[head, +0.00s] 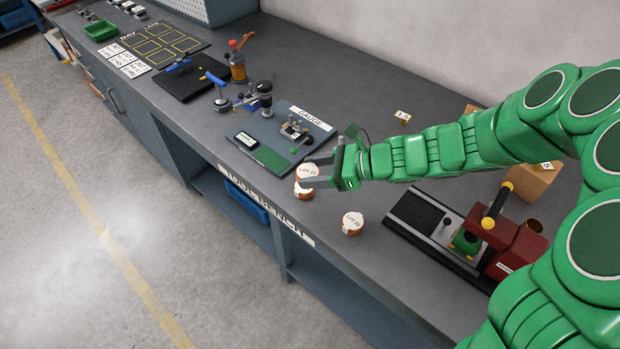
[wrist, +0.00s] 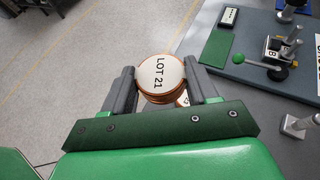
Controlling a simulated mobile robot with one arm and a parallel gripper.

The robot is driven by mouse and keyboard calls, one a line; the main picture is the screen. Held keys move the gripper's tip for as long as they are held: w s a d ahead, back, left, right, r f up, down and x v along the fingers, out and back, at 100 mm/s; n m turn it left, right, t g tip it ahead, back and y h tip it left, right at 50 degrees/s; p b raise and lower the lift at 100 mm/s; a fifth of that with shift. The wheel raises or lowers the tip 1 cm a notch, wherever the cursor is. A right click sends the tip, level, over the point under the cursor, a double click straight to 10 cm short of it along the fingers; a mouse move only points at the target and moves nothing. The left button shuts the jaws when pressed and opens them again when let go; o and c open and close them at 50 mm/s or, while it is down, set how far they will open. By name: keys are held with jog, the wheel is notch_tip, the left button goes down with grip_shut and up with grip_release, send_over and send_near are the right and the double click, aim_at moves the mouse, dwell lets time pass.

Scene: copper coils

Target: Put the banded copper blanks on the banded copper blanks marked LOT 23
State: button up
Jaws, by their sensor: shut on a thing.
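My gripper (head: 312,173) is shut on a short copper stack with a white LOT 21 label (head: 307,170). In the wrist view this LOT 21 stack (wrist: 160,75) sits between the two fingers, label up. Directly below it is another banded copper stack (head: 303,192), mostly covered; its label cannot be read. A sliver of its white top (wrist: 183,98) shows in the wrist view, a little off to one side of the held stack. I cannot tell whether the two touch. A third stack, its label seeming to read LOT 22 (head: 352,219), stands apart to the right.
The gauge board (head: 270,130) with its dial stand lies just behind the stacks. A red and black machine (head: 510,245) stands to the right. The bench's front edge, with a lettered strip (head: 262,203), is close to the stacks. Bench between the stacks is clear.

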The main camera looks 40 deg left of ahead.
aim_at(310, 172)
jog(key=shift+w+a+f, duration=0.4)
jog(key=shift+a+f, duration=0.15)
jog(key=shift+f, duration=0.3)
jog(key=shift+w+a+f, duration=0.35)
jog(key=shift+a+f, duration=0.25)
jog(key=shift+f, duration=0.2)
jog(key=shift+w+a+f, duration=0.4)
jog(key=shift+a+f, duration=0.15)
jog(key=shift+f, duration=1.85)
jog(key=shift+f, duration=0.2)
jog(key=o, duration=1.2)
jog(key=shift+c, duration=0.2)
jog(key=shift+r, duration=0.1)
jog(key=shift+w+r, duration=0.15)
jog(key=v, duration=1.1)
jog(key=shift+w+d, duration=0.15)
jog(key=shift+d, duration=0.25)
jog(key=shift+r, duration=0.15)
